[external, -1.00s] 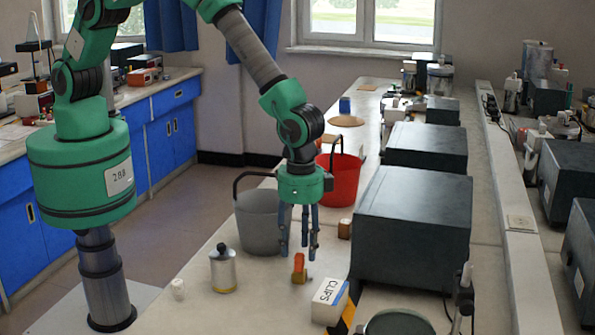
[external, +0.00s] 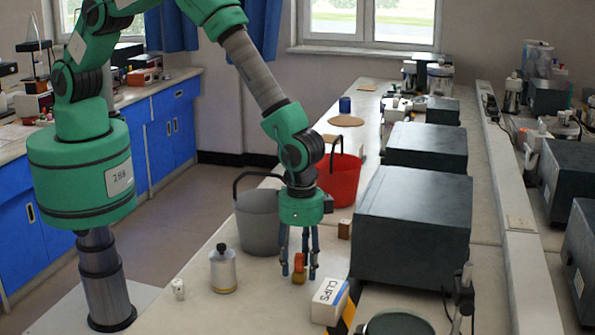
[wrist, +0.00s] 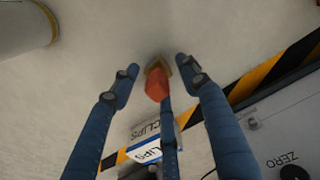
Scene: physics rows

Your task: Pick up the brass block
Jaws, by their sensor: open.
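The brass block (external: 299,279) stands on the bench, with a small orange-red piece (external: 299,262) on top of it. In the wrist view the brass block (wrist: 153,65) shows only in part behind the orange-red piece (wrist: 157,86). My gripper (external: 299,272) points down with its blue fingers spread on either side of the block. It is open and holds nothing. In the wrist view my gripper (wrist: 156,66) has one finger left and one right of the block, both apart from it, and a third finger below it in the picture.
A white clips box (external: 328,302) stands close at the right front, by a striped edge. A brown block (external: 344,229) and a dark machine (external: 412,230) are to the right, a red bucket (external: 340,181) behind.

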